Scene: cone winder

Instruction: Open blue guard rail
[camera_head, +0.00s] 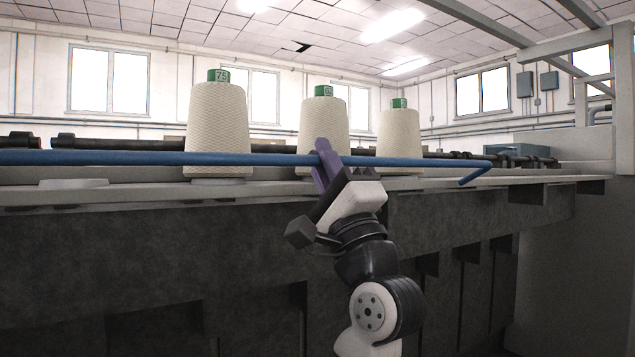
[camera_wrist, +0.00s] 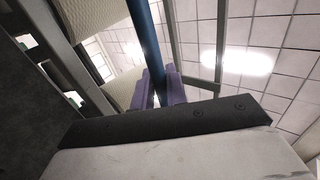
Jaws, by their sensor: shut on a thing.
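The blue guard rail (camera_head: 120,158) is a long thin bar that runs across the front of the machine in the head view, with a short bent end at the right. It passes in front of the yarn cones. My gripper (camera_head: 325,157) has purple fingers and is shut on the rail, in front of the middle cone. In the wrist view the rail (camera_wrist: 146,40) runs down between the two purple fingers (camera_wrist: 158,88). The fingers hide a short piece of the rail.
Three cream yarn cones with green tops, the left (camera_head: 218,125), middle (camera_head: 309,122) and right (camera_head: 399,135), stand on the grey machine ledge (camera_head: 270,185) behind the rail. A dark rod (camera_head: 120,143) runs behind them. A grey frame (camera_head: 600,135) stands at the right.

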